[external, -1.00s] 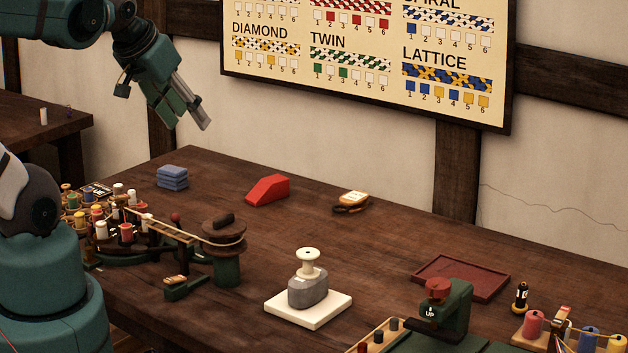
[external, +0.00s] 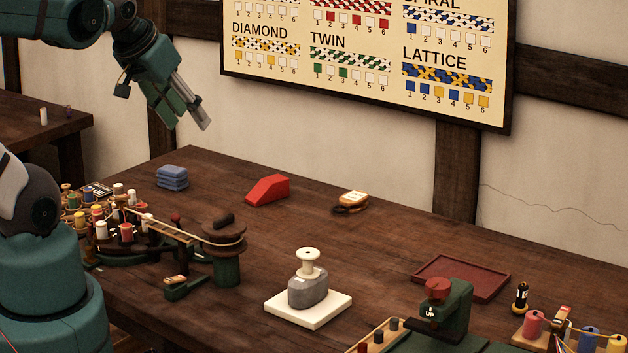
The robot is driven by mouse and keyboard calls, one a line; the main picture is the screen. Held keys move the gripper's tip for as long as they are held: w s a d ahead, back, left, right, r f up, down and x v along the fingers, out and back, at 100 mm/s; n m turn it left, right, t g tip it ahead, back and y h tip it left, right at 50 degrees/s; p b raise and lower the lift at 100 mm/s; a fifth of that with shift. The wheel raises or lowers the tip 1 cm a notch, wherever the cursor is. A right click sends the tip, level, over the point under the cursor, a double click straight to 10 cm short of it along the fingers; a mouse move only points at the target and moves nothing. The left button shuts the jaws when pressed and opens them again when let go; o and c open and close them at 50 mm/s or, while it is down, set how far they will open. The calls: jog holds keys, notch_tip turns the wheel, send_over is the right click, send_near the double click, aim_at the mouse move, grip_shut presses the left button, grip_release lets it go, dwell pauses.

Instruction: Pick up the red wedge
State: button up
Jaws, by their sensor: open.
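The red wedge (external: 268,190) lies on the dark wooden table towards its back edge, its tall end to the right and its slope falling to the left. Nothing covers it. My gripper (external: 201,122) is open and empty, in the air above the back left of the table. In the picture it is up and to the left of the wedge, well apart from it.
A stack of blue folded cloths (external: 172,177) lies left of the wedge, and a small orange-and-white item (external: 352,201) lies right of it. A braiding device with bobbins (external: 125,225) fills the left. A grey weight (external: 308,289) stands on a white block. A red tray (external: 461,278) is at right.

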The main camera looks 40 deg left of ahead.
jog(key=shift+o, duration=0.8)
jog(key=w+a+f+m+g+b, duration=0.15)
jog(key=w+a, duration=0.25)
jog(key=w, duration=1)
jog(key=w+a+f+b, duration=0.15)
jog(key=w+a, duration=0.35)
jog(key=w, duration=0.9)
jog(key=shift+m+g+h, duration=0.45)
jog(key=shift+g+h, duration=0.05)
jog(key=shift+g, duration=0.15)
jog(key=w+a+f, duration=0.5)
jog(key=w+f, duration=0.2)
jog(key=f, duration=0.1)
jog(key=w+a+f+b, duration=0.1)
jog(key=w+a+f, duration=0.4)
jog(key=w+f, duration=0.2)
jog(key=w+a+f, duration=0.5)
jog(key=w+f, duration=0.2)
jog(key=f, duration=0.4)
jog(key=shift+w+a+f+b, duration=0.1)
jog(key=shift+w+b, duration=0.15)
jog(key=shift+b, duration=0.1)
jog(key=shift+w+a+f, duration=0.1)
jog(key=shift+a+f, duration=0.05)
jog(key=shift+f, duration=0.2)
